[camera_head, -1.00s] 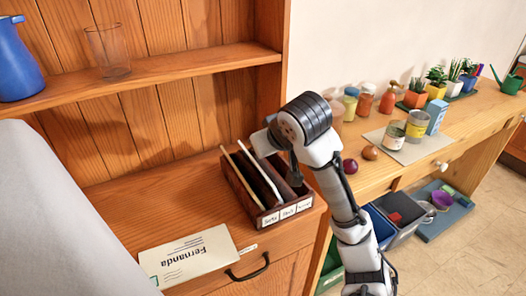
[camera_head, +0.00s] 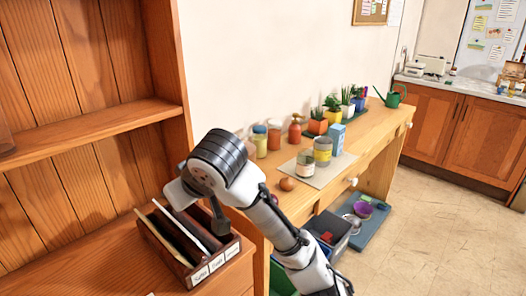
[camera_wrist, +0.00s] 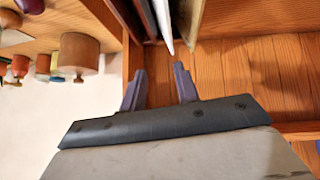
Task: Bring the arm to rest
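My gripper (camera_wrist: 158,82) shows in the wrist view with its two dark fingers apart and nothing between them. In the head view my arm reaches up from the bottom and bends down, its end (camera_head: 218,218) over the right part of a wooden letter sorter (camera_head: 168,254). Whether the fingers touch the sorter cannot be told. The sorter has labelled compartments at its front. A white, thin upright item (camera_head: 190,229) stands in it, and a pale edge (camera_wrist: 163,22) shows beyond the fingers in the wrist view.
The sorter stands on a wooden cabinet top (camera_head: 95,265) beneath a shelf (camera_head: 90,133). To the right, a long bench (camera_head: 345,165) holds jars, cans (camera_head: 323,150) and potted plants. Bins (camera_head: 335,232) stand beneath it. Open floor (camera_head: 430,230) lies farther right.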

